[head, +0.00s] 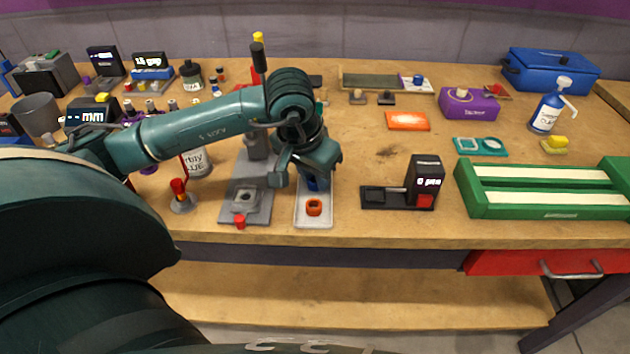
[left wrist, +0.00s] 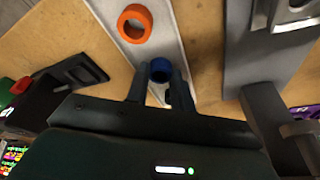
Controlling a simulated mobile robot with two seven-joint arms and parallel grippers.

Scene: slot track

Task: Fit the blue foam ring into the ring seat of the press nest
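The blue foam ring (left wrist: 161,70) sits between the two fingers of my left gripper (left wrist: 160,82) in the left wrist view. The fingers are close together and appear to press on its sides. In the head view my left gripper (head: 312,180) points down over the far half of a pale tray (head: 314,222), with blue (head: 318,184) showing at its fingers. I cannot tell whether the ring touches the tray. The press nest (head: 245,197) is just left of the tray, on a grey base with its seat uncovered. My right gripper is not in view.
An orange ring (head: 314,207) lies on the tray's near half. A red-topped stand (head: 180,195) is left of the press. A black device (head: 425,182) and a green tray (head: 545,210) are to the right. The bench between tray and device is clear.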

